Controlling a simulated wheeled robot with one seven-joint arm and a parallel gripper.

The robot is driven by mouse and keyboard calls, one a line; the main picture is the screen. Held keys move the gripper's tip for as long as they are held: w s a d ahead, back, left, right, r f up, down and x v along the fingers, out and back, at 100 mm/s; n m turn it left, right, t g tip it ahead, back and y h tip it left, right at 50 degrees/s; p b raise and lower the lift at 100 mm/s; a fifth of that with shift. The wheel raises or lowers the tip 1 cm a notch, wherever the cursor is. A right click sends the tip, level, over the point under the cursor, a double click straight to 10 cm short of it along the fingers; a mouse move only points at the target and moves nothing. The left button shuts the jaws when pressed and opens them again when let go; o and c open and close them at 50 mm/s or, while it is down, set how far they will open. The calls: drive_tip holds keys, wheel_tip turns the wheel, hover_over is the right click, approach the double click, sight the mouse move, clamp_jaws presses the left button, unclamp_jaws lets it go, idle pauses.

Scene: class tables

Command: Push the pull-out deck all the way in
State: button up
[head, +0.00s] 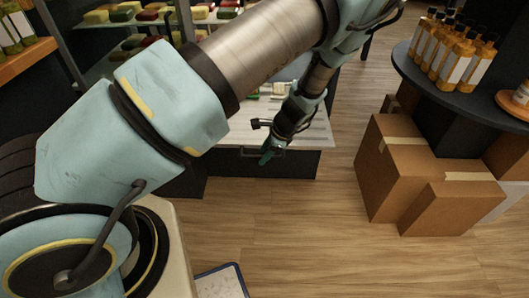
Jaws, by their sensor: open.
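The pull-out deck (316,132) shows behind my arm as a pale wooden surface with a dark front panel (298,165) below it. A handle seems to run along the upper part of that front. My gripper (266,155) hangs at the front edge of the deck, its green fingertips pointing down before the dark panel. It is open, and nothing shows between its fingers. I cannot tell whether it touches the deck. My arm hides the left part of the deck and much of its back.
Cardboard boxes (398,180) stand on the wooden floor to the right, beside a round dark table (470,92) with several orange bottles. Shelves with colored blocks (120,14) stand behind. A blue-edged board (222,282) lies at the bottom. Floor before the deck is clear.

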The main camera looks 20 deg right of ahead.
clamp_jaws()
drive_tip(key=shift+w, duration=0.1)
idle(0.5)
